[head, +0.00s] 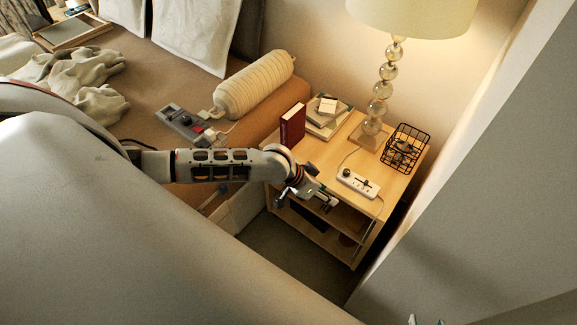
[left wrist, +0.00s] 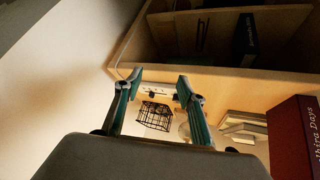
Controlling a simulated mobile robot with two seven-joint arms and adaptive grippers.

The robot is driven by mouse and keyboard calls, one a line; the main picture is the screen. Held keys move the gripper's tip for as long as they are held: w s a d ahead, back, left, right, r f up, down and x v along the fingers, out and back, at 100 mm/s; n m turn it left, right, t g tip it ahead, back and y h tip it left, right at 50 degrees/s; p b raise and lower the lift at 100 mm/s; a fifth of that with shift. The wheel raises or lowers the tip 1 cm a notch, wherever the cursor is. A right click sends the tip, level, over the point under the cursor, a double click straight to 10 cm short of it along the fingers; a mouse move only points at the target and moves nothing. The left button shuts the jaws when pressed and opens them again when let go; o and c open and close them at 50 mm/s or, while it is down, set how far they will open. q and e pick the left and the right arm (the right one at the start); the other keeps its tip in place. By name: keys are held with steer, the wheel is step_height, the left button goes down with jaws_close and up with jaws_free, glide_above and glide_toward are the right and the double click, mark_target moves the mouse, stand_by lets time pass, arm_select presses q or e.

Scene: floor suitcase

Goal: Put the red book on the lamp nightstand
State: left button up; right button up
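The red book (head: 292,125) stands upright on the back left part of the lamp nightstand (head: 372,208), left of a small stack of books. In the left wrist view the red book (left wrist: 292,140) is at the right edge, with white lettering on its spine. The glass-ball lamp (head: 380,90) stands at the back of the same top. My left gripper (head: 328,200) is at the nightstand's front edge, in front of the red book and apart from it. Its fingers (left wrist: 159,78) are spread and empty. Only two separated fingertips of my right gripper (head: 426,321) show at the bottom edge.
A white power strip (head: 357,184) with a cord and a black wire basket (head: 403,147) occupy the nightstand's right side. The stacked books (head: 326,117) lie behind the red book. A bed (head: 150,85) is at left. A pale panel (head: 480,170) rises at right.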

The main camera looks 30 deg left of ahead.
arm_select(q)
steer(key=s+d+t+h, duration=0.2)
steer(key=s+d, duration=0.6)
steer(key=d, duration=0.2)
steer(key=s+a+f+n+t+y, duration=0.1)
steer(key=s+a+y, duration=0.3)
steer(key=s+a, duration=0.6)
steer(key=shift+s+a+f+t, duration=0.2)
steer(key=shift+s+f+t, duration=0.25)
steer(key=shift+s+t, duration=0.4)
